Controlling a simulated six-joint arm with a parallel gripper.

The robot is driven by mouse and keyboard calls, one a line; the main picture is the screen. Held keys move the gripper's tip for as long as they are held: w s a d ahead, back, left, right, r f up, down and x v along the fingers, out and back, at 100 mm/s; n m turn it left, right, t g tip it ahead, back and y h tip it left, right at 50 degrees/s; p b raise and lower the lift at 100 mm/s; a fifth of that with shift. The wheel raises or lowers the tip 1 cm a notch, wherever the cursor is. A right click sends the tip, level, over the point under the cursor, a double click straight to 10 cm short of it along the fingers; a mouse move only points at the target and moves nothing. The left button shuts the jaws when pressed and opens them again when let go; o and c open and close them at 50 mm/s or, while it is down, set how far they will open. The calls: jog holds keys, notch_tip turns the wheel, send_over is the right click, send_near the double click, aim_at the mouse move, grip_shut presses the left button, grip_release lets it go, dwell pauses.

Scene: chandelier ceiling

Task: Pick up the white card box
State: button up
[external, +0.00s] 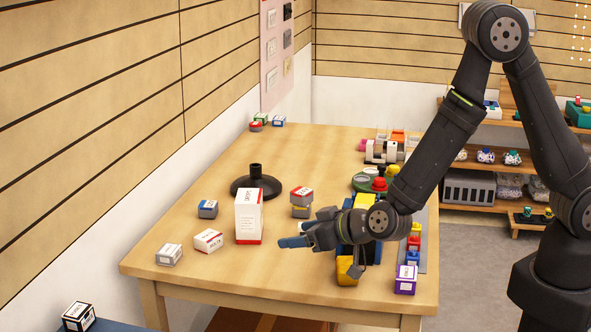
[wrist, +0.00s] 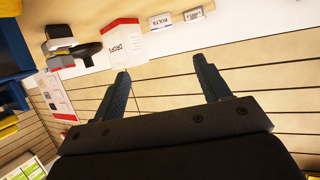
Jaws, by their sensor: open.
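A tall white card box (external: 248,217) with a red band along its bottom stands upright on the table, left of my gripper (external: 300,235). In the wrist view the box (wrist: 124,40) appears upside down beyond the left fingertip, with dark lettering on its face. My gripper (wrist: 165,80) is open, and nothing is between its fingers. In the external view its fingers point left toward the box, with a gap between them and it. Two smaller white boxes lie to the left, one with red edges (external: 208,240) and one greyish (external: 169,254).
A black round stand (external: 255,183) is behind the tall box. A small stack of boxes (external: 301,201) stands to its right. A blue-grey box (external: 208,209) is at left. A purple box (external: 405,280) and a yellow item (external: 347,270) are near the front right.

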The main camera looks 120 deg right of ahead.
jog(key=w+d+t+y, duration=0.1)
jog(key=w+t+y, duration=0.2)
jog(key=w, duration=0.7)
jog(key=m+g+y, duration=0.3)
jog(key=g, duration=0.4)
send_near(208, 236)
jog(key=x, duration=0.3)
jog(key=shift+w+f, duration=0.15)
jog(key=shift+w, duration=0.05)
jog(key=shift+s+x, duration=0.2)
jog(key=shift+x, duration=2.6)
jog(key=shift+d, duration=0.1)
